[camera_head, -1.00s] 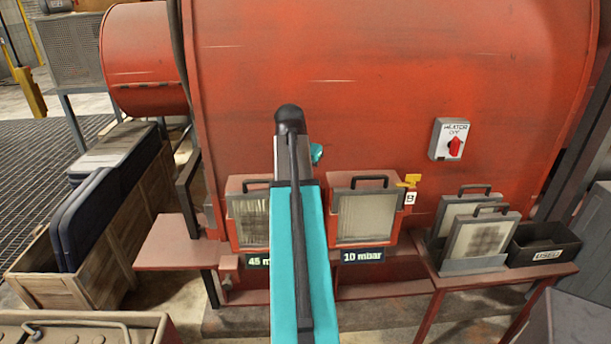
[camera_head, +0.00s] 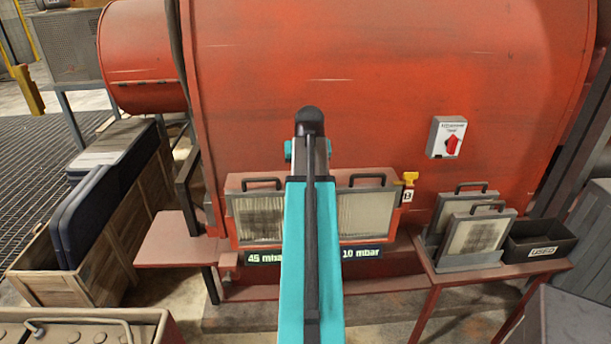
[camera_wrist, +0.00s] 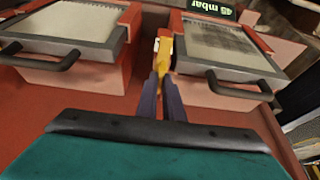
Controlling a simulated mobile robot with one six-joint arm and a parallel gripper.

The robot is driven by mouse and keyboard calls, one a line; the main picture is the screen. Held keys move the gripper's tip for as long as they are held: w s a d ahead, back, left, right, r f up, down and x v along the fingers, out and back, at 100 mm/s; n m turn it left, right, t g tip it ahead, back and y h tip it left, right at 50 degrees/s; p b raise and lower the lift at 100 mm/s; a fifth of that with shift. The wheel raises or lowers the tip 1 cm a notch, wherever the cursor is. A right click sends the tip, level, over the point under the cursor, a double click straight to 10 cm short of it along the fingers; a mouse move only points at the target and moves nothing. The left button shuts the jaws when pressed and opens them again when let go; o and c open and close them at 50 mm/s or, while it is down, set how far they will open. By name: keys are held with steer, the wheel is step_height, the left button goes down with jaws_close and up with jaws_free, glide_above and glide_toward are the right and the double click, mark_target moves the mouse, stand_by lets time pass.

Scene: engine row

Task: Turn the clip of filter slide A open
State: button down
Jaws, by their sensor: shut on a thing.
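Filter slide A (camera_head: 258,218) is a grey-framed, darkened panel with a black handle, seated in the red housing above the "45 mbar" display. It shows at right in the wrist view (camera_wrist: 225,45). Its yellow clip (camera_wrist: 164,50) lies between the two slides in the wrist view. My gripper (camera_wrist: 163,78) is shut on this clip, with its dark fingers on either side of it. In the head view my teal arm hides the clip and my gripper. How far the clip is turned is hard to tell.
The 10 mbar slide (camera_head: 366,213), with its yellow clip (camera_head: 410,178) marked B, is close on the right; its handle (camera_wrist: 40,55) is near my fingers. A heater switch (camera_head: 446,137), spare filters (camera_head: 475,235) and a black bin (camera_head: 540,240) are further right.

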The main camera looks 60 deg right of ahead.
steer(key=shift+s+f, duration=0.15)
steer(key=shift+s, duration=0.05)
steer(key=c, duration=1.9)
jaws_free()
steer(key=shift+w, duration=0.1)
steer(key=shift+r, duration=0.25)
steer(key=b+v, duration=0.2)
steer(key=v, duration=1.1)
steer(key=shift+r, duration=0.25)
steer(key=shift+a, duration=0.1)
